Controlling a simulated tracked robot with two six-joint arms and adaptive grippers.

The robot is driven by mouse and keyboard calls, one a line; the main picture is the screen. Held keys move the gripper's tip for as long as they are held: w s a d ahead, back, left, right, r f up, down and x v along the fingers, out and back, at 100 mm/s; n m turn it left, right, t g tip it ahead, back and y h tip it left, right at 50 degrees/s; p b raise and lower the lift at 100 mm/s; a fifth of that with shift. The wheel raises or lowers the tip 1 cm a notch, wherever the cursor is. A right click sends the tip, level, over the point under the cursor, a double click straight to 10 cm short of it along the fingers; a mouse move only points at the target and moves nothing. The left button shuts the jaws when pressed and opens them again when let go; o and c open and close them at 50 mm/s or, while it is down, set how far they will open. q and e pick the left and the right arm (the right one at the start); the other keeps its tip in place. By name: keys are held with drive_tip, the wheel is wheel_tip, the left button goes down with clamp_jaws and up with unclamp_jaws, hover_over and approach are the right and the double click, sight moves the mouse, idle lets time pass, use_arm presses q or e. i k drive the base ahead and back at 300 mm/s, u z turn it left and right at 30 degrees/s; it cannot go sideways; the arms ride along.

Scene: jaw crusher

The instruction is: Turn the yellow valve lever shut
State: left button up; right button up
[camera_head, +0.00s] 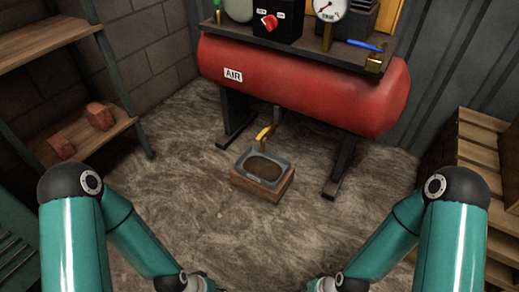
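The yellow valve lever (265,134) is on a drain pipe (277,118) under the red air tank (300,85), labelled "AIR". It slants down to the left, just above a grey tray (282,160) that holds something dark. The tray sits on a brown block (262,190) on the floor. My two arms reach in from the lower left and lower right, and their ends run out at the bottom edge. Neither gripper's fingers show. Both arms are well apart from the lever.
A blue-handled valve (365,45), a gauge (330,9) and a red knob (268,22) are on the tank's top. The tank's dark legs (340,168) flank the tray. Shelves with reddish blocks (99,116) stand left, wooden pallets (478,150) right. The floor between is clear.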

sight(267, 129)
drive_tip(key=k, duration=0.9)
drive_tip(key=u, duration=0.45)
drive_tip(key=i, duration=2)
drive_tip(key=z, duration=0.35)
